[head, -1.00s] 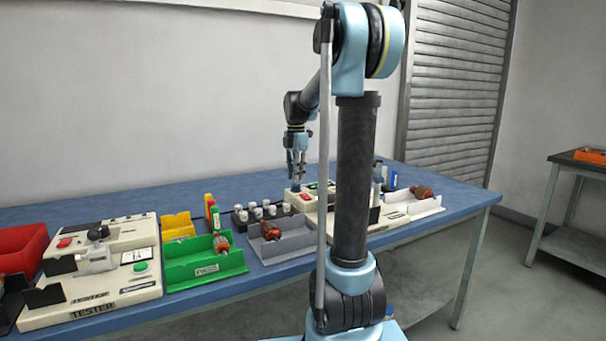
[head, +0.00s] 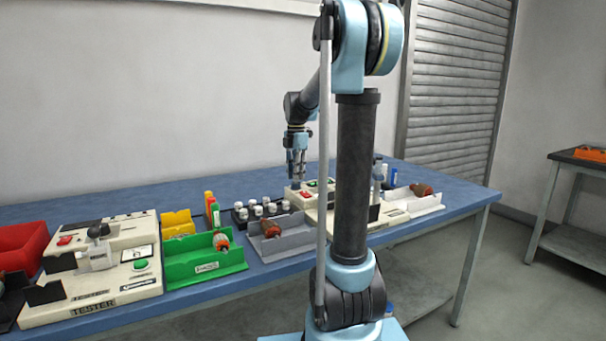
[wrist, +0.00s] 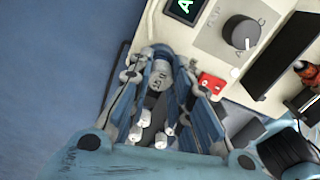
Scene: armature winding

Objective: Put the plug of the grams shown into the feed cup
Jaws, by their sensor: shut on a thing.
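My gripper (head: 296,177) hangs above the bench, by the left end of a cream machine (head: 302,199). In the wrist view my gripper (wrist: 170,85) is shut on a small grey plug (wrist: 158,76) with dark marks too small to read surely. The machine has a green display (wrist: 184,7), cut off by the frame edge, so its full reading does not show. Several white-topped plugs (head: 257,209) stand in a dark rack (head: 238,219); some show between my fingers in the wrist view (wrist: 161,140). I cannot make out the feed cup.
The machine carries a knob (wrist: 241,32) and a red switch (wrist: 211,84). A grey tray (head: 284,245) and a green tray (head: 190,270) hold red-orange armatures. A tester (head: 95,300) stands at left. The blue bench behind the rack is clear.

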